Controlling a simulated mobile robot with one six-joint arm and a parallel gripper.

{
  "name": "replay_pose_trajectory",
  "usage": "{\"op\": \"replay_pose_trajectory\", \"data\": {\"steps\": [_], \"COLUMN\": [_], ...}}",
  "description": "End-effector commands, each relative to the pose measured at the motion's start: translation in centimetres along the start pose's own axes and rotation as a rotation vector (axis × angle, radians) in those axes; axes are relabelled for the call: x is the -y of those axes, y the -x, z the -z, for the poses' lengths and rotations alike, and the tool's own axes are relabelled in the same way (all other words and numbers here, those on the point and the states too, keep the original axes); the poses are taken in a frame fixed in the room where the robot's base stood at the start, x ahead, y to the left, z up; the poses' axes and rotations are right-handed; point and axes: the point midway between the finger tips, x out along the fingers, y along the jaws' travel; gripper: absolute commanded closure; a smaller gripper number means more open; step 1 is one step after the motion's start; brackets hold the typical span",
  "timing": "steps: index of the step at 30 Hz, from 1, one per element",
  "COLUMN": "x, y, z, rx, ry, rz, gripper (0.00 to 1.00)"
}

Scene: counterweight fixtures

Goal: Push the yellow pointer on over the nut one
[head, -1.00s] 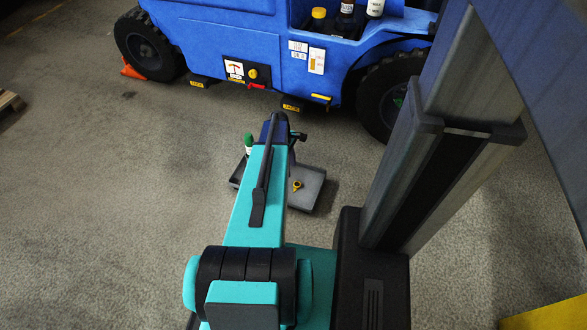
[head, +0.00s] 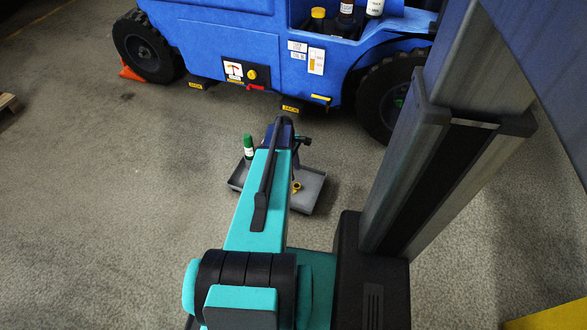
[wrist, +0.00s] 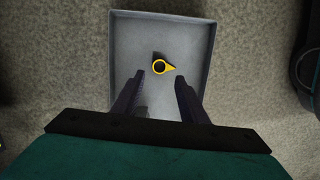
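The yellow pointer (wrist: 159,67) is a small ring with a pointed tip to the right. It lies in the grey tray (wrist: 125,50) on the floor, next to a dark spot or shadow. In the head view the pointer (head: 296,187) shows small beside my arm in the tray (head: 310,190). My gripper (wrist: 160,76) is open and empty, its two fingers reaching down over the tray on either side just short of the pointer. I cannot tell its height above the pointer. The nuts are too small to tell apart on the wheels (head: 148,45).
A blue vehicle (head: 210,45) stands at the back, with a second dark wheel (head: 388,105) at right. A green-capped bottle (head: 248,147) stands at the tray's left. An orange chock (head: 131,73) is by the left wheel.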

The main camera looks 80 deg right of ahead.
Motion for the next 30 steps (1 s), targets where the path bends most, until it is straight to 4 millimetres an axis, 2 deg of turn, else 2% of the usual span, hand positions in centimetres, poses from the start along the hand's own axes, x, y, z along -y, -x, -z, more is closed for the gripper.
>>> {"op": "replay_pose_trajectory", "data": {"steps": [3,30], "x": [0.0,0.0], "y": [-1.3,-8.0], "z": [0.0,0.0], "rx": [0.000,0.001], "ry": [0.000,0.000], "rz": [0.000,0.001], "gripper": [0.61,0.61]}}
